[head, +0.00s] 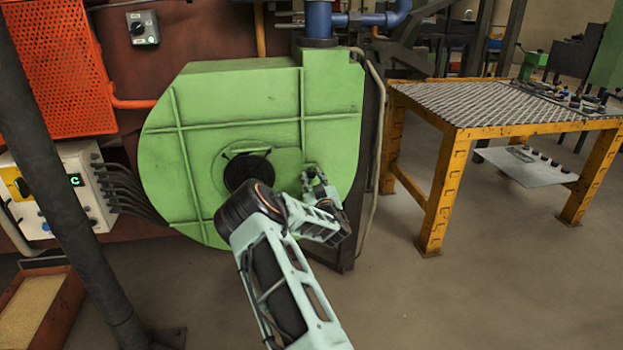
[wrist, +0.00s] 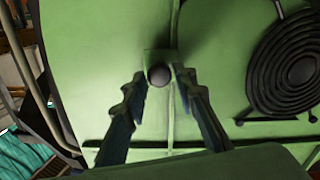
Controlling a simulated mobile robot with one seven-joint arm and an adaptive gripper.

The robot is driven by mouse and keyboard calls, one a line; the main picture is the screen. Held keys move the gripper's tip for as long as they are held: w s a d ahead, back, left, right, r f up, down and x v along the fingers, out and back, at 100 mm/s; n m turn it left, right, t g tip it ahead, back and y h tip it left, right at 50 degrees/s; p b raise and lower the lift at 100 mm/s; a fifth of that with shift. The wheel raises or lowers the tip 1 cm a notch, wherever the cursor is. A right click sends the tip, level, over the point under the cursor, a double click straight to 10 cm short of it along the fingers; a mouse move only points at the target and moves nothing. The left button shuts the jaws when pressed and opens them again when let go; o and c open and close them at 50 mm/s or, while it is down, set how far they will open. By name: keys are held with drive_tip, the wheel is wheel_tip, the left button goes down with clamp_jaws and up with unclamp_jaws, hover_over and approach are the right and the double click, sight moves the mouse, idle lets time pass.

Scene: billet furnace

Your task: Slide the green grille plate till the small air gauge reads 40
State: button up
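The green grille plate (head: 287,160) lies on the front of the green blower housing, beside the round black grille (head: 248,168). In the wrist view, a dark ball knob (wrist: 158,75) stands out from a small green block. The knob is hidden behind my gripper in the head view. My gripper (head: 311,172) is close to the housing, right of the black grille. In the wrist view my gripper (wrist: 160,80) is open, with one finger on each side of the knob and a gap on both sides. I cannot make out the small air gauge in either view.
A yellow-framed table (head: 455,131) with a mesh top stands at the right. A dark post (head: 65,190) and a control box (head: 80,190) are at the left, and a sand-filled tray (head: 62,305) is on the floor. The floor at front right is clear.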

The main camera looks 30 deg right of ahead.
drive_tip(key=shift+o, duration=1.1)
drive_tip(key=shift+s, duration=0.1)
drive_tip(key=v, duration=1.2)
